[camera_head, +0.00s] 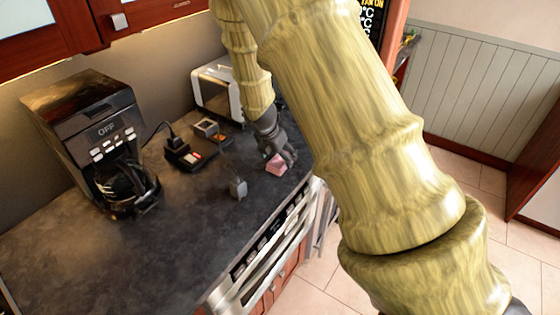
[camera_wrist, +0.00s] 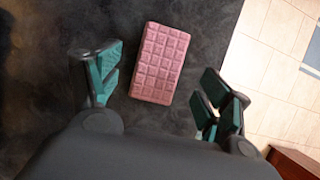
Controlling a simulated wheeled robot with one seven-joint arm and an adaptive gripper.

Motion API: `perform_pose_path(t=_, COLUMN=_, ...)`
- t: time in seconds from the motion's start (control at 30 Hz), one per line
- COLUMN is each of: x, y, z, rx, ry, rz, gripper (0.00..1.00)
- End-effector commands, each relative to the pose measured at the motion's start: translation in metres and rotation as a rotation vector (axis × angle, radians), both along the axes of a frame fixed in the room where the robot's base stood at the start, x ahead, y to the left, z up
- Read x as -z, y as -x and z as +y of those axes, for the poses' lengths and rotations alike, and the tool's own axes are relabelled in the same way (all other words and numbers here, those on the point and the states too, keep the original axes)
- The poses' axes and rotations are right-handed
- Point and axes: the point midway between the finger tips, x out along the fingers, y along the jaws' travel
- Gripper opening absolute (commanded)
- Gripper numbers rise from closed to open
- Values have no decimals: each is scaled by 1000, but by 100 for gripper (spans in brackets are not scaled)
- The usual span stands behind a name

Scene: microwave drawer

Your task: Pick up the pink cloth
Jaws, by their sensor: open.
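The pink cloth (camera_head: 276,165) lies on the dark countertop near its front edge in the head view. In the wrist view the pink cloth (camera_wrist: 160,63) is a flat rectangle with a grid of raised squares, slightly tilted. My gripper (camera_wrist: 160,88) is open, with one teal-padded finger to the left of the cloth and the other to its right, lower in the picture. Neither finger visibly touches the cloth. In the head view my gripper (camera_head: 280,158) is right over the cloth and hides part of it.
A black coffee maker (camera_head: 95,135) stands on the countertop (camera_head: 90,255) at left. A toaster (camera_head: 215,90) is at the back. Small dark items (camera_head: 190,152) and a grey object (camera_head: 238,187) lie left of the cloth. The counter edge drops to a tiled floor (camera_wrist: 275,75) at right.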

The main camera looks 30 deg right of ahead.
Motion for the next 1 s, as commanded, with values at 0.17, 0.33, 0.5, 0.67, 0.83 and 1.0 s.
perform_pose_path(t=0.17, x=13, y=-4, z=-3, rx=-1, ry=1, rz=2, gripper=79)
perform_pose_path(t=0.33, x=24, y=-6, z=-7, rx=-1, ry=0, rz=0, gripper=79)
perform_pose_path(t=0.5, x=28, y=-7, z=-9, rx=0, ry=0, rz=-1, gripper=79)
perform_pose_path(t=0.67, x=29, y=-7, z=-9, rx=0, ry=0, rz=-1, gripper=79)
perform_pose_path(t=0.83, x=29, y=-7, z=-9, rx=0, ry=0, rz=-1, gripper=79)
perform_pose_path(t=1.0, x=30, y=-6, z=-9, rx=-1, ry=0, rz=0, gripper=79)
